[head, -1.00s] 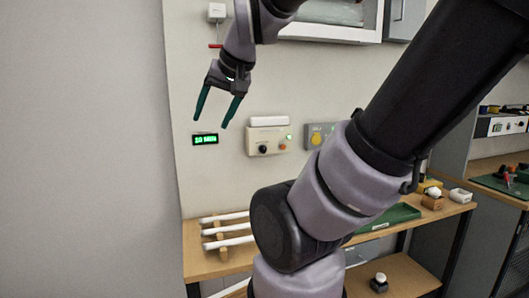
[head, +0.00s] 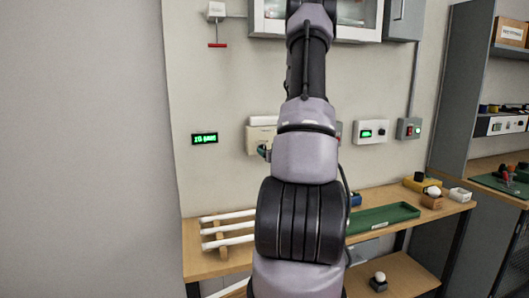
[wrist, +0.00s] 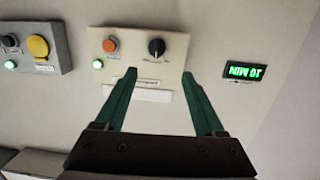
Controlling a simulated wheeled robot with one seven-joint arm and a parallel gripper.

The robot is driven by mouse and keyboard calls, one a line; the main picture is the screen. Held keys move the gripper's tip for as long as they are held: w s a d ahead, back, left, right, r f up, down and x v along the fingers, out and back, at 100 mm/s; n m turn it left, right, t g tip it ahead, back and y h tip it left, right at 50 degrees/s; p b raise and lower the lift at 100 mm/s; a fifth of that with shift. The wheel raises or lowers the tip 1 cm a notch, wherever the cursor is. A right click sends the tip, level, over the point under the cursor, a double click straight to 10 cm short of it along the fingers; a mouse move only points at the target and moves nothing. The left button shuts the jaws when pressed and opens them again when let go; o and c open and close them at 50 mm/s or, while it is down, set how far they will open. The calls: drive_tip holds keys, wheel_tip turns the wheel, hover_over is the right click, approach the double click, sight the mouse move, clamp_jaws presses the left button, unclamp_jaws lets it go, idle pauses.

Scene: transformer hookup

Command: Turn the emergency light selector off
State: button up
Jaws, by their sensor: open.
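The selector is a black round knob (wrist: 156,47) with a light pointer mark on a beige control box (wrist: 130,68), seen upside down in the wrist view. An orange-red button (wrist: 110,45) and a lit green lamp (wrist: 97,64) share the box. A white bar (wrist: 148,94) sits by the box; in the head view it shows above it (head: 264,120). My gripper (wrist: 160,75) is open and empty, its two green fingers apart, with the knob appearing between and beyond the fingertips. In the head view my arm hides most of the box (head: 256,134) and gripper.
A green-lit display (head: 205,139) is on the wall left of the box. A grey box with a yellow round cover (wrist: 38,47) is beside it in the wrist view. Below, a wooden bench (head: 390,207) holds white tubes (head: 228,231) and a green tray (head: 382,217).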

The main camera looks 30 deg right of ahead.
drive_tip(key=w+d+f+t, duration=0.1)
drive_tip(key=w+d+f, duration=0.1)
drive_tip(key=w, duration=0.6)
drive_tip(key=shift+w+d+f+n+t, duration=0.2)
drive_tip(key=shift+d+f+n+t, duration=0.1)
drive_tip(key=shift+d, duration=0.45)
clamp_jaws()
